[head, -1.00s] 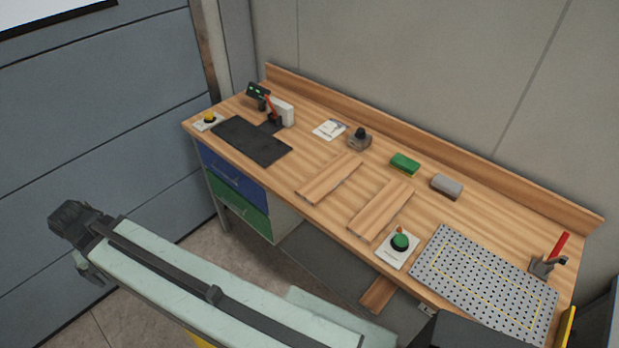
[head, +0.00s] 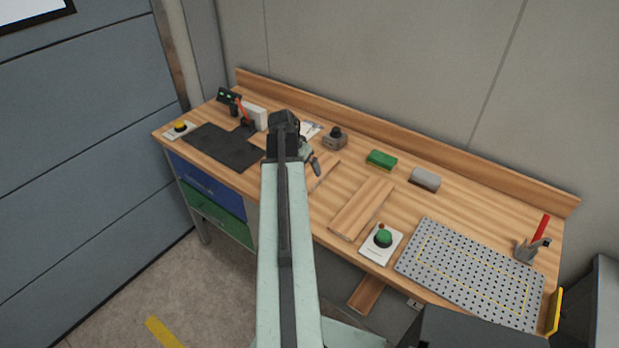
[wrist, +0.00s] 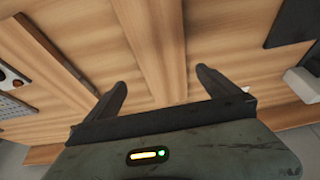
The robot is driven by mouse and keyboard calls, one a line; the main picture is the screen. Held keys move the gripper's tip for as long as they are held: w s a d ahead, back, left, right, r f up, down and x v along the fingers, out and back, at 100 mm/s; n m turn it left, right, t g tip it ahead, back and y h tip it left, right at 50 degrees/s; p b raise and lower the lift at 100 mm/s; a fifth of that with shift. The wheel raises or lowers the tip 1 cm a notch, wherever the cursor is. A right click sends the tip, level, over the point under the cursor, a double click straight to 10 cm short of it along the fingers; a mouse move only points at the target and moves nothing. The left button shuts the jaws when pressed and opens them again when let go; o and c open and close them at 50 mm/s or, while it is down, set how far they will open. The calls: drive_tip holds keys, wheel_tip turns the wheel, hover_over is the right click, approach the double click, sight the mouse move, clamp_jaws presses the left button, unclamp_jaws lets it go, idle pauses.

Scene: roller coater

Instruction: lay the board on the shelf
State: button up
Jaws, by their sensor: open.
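Two flat wooden boards lie on the workbench. One board (head: 323,174) is partly hidden by my arm in the head view; in the wrist view it (wrist: 153,40) runs away between the fingers. The second board (head: 362,207) lies to its right; it is at the left in the wrist view (wrist: 45,42). My gripper (wrist: 161,82) is open and empty, pointing down over the first board, its fingers to either side of it. I cannot tell how high it is. No shelf is clearly identifiable; a wooden piece (head: 366,294) shows below the bench's front edge.
Right of the boards are a green button box (head: 383,238) and a perforated plate (head: 470,275). Behind are a green block (head: 382,160), a grey block (head: 425,179) and a dark knob (head: 335,138). A black mat (head: 222,146) lies left. A back rail (head: 400,135) borders the bench.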

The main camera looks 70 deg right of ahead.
sight(309, 176)
drive_tip(key=b+x, duration=0.7)
drive_tip(key=x, duration=0.1)
drive_tip(key=shift+w+f+b, duration=0.15)
drive_tip(key=shift+b, duration=0.15)
drive_tip(key=shift+r, duration=0.2)
drive_tip(key=c, duration=1.8)
drive_tip(key=shift+o, duration=0.2)
drive_tip(key=shift+r+p, duration=0.15)
drive_tip(key=shift+p, duration=0.2)
